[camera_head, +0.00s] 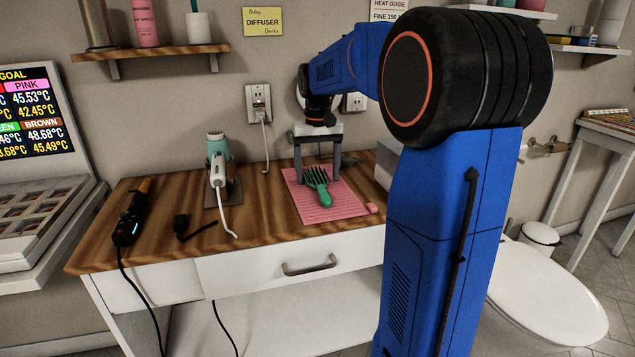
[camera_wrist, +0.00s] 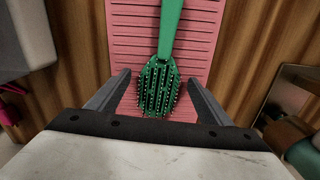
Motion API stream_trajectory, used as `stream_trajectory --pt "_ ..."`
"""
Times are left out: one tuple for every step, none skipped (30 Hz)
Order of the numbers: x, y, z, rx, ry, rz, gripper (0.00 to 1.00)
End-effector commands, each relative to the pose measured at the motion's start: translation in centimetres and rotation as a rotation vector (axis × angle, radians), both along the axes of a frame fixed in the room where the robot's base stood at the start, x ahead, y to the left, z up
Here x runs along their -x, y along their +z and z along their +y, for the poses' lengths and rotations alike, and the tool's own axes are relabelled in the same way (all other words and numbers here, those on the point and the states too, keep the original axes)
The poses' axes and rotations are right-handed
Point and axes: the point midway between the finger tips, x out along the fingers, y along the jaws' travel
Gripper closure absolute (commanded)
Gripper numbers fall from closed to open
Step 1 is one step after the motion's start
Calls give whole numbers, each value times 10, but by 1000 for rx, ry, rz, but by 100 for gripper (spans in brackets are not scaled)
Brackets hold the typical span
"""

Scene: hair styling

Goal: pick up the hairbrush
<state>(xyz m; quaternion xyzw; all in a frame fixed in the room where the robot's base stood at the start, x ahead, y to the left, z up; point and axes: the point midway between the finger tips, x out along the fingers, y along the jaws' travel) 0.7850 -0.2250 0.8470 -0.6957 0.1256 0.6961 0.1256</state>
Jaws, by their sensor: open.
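The green hairbrush (camera_head: 319,185) lies on a pink ribbed mat (camera_head: 301,204) on the wooden tabletop. In the wrist view the hairbrush (camera_wrist: 160,85) lies with its bristles facing up and its handle running to the top edge. My gripper (camera_head: 316,177) points down over the mat at the brush. In the wrist view my gripper (camera_wrist: 160,84) is open, with one finger on each side of the brush head. The brush head is between the fingers with gaps on both sides. I cannot tell the exact height of the fingertips above the mat.
A teal and white hair dryer (camera_head: 217,160) stands on a dark mat left of the pink mat. A black styling iron (camera_head: 130,222) with a cord lies further left, with a black attachment (camera_head: 190,227) near it. A grey box (camera_head: 386,165) is to the right, partly behind my arm.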

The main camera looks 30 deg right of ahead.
Motion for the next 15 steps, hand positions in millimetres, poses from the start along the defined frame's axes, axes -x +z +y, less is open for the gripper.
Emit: stream_trajectory --pt "0 -2 0 0 0 0 27" --pt "0 -3 0 0 0 0 27" --pt "0 -3 0 0 0 0 27" --pt "0 -3 0 0 0 -1 27" --pt "0 -3 0 0 0 -1 27" --pt "0 -3 0 0 0 -1 27" --pt "0 -3 0 0 0 -1 27" --pt "0 -3 0 0 0 -1 27" --pt "0 -3 0 0 0 -1 36" --pt "0 -3 0 0 0 0 44" --pt "0 -3 0 0 0 0 51" --pt "0 -3 0 0 0 0 60" --pt "0 -3 0 0 1 0 68" --pt "0 -3 0 0 1 0 72" --pt "0 -3 0 0 1 -1 72"
